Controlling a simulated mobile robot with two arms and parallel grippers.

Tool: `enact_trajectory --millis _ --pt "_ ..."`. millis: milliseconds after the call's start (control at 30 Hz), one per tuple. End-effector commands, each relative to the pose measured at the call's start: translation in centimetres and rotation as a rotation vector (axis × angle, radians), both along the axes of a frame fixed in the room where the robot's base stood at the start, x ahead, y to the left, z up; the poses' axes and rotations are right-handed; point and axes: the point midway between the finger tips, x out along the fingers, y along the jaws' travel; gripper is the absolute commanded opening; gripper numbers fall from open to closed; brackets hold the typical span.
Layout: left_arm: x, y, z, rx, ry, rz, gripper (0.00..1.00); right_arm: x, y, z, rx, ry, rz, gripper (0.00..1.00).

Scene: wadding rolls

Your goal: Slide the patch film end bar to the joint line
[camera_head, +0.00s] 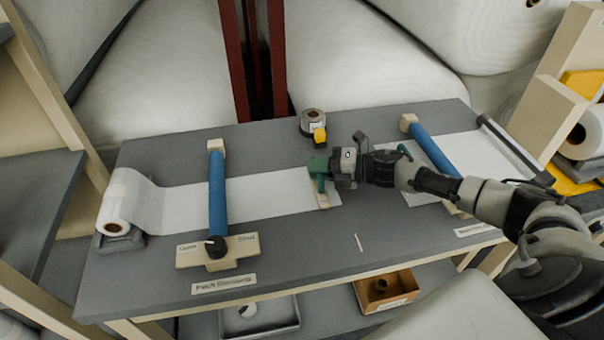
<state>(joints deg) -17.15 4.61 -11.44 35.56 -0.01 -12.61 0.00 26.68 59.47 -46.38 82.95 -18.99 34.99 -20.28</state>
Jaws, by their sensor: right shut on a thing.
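The patch film (262,196) is a white strip. It runs right from a roll (118,212) at the table's left end, under a blue bar (217,195). Its right end carries the end bar (323,201), a pale wooden piece with a green part on it. My right gripper (321,172) reaches in from the right and is shut on the end bar's green part, partly hiding it. A short white mark (359,242) lies on the grey table to the right and nearer; I cannot tell whether it belongs to the joint line. My left gripper is not in view.
A tape dispenser (314,124) stands behind the gripper. A second blue bar (434,150) crosses another white sheet (480,160) at the right, partly behind my arm. A label block (245,246) sits at the front left. The grey table (300,250) is clear in front of the film.

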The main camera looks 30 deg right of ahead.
Motion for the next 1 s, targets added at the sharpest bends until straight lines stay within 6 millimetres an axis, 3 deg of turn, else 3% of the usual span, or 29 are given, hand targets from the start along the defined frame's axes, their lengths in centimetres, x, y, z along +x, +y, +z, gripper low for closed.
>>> enact_trajectory --millis 367,400,533,833,1000 --pt "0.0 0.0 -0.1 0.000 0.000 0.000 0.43 -0.1 -0.5 -0.1 -0.004 0.003 -0.002 0.00" --pt "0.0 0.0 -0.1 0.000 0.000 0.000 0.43 -0.1 -0.5 -0.1 -0.004 0.003 -0.003 0.19" --pt "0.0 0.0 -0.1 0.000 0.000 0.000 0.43 -0.1 -0.5 -0.1 -0.003 0.002 -0.002 0.39" --pt "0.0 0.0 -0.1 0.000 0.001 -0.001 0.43 -0.2 -0.5 -0.1 -0.002 0.002 -0.001 0.39" --pt "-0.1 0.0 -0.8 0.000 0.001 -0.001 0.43 -1.3 -1.9 0.0 -0.005 0.003 -0.002 0.39"
